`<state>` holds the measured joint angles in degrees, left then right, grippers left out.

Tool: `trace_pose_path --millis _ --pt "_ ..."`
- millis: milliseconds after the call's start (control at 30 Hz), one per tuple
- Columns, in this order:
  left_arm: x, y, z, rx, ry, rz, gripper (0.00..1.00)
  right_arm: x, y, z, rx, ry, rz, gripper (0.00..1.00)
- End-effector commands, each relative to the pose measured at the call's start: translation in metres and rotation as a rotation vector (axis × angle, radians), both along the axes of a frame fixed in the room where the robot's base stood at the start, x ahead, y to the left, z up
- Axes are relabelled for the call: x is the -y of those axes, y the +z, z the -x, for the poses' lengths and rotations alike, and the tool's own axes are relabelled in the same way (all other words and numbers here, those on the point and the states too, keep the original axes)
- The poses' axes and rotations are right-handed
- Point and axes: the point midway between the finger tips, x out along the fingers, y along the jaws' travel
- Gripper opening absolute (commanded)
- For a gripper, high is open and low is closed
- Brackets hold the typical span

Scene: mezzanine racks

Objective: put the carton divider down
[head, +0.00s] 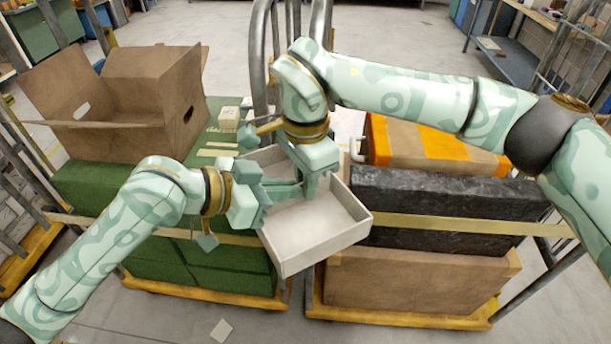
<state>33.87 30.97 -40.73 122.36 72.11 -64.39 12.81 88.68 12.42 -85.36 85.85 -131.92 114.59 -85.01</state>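I cannot make out a separate carton divider with certainty. A shallow pale grey open tray (318,238) sits tilted in the picture between the two loaded carts. My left gripper (290,190) reaches in from the left over the tray's left wall, with its fingers over the inside. My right gripper (311,188) points down into the tray from above, close beside the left fingertips. The fingers overlap in the view, so their opening and anything between them are hidden. The tray's back part is partly covered by my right wrist.
A brown open carton (120,100) with hand holes stands on green boxes (85,185) at left, near a small pale box (229,118). At right are a dark block (430,200), an orange-striped carton (437,145) and a brown carton (410,280). Metal cart rails (262,60) rise behind.

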Motion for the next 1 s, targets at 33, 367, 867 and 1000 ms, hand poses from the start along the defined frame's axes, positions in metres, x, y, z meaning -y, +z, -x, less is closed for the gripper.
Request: trace_pose_path --millis 33,367,867,1000 --pt "0.001 0.0 0.002 -0.002 -0.005 0.002 0.0 0.0 0.0 -0.001 0.005 0.001 -0.002 0.0" --pt "0.002 0.0 0.003 -0.003 -0.009 0.005 0.29 0.0 0.001 -0.002 0.007 0.001 -0.002 0.0" --pt "-0.038 0.02 0.02 0.001 -0.003 -0.003 0.29 0.0 0.0 -0.001 0.004 0.001 -0.001 0.0" --pt "-0.065 0.035 0.034 0.0 -0.004 -0.002 0.29 0.0 0.0 -0.001 0.004 0.001 -0.001 0.0"
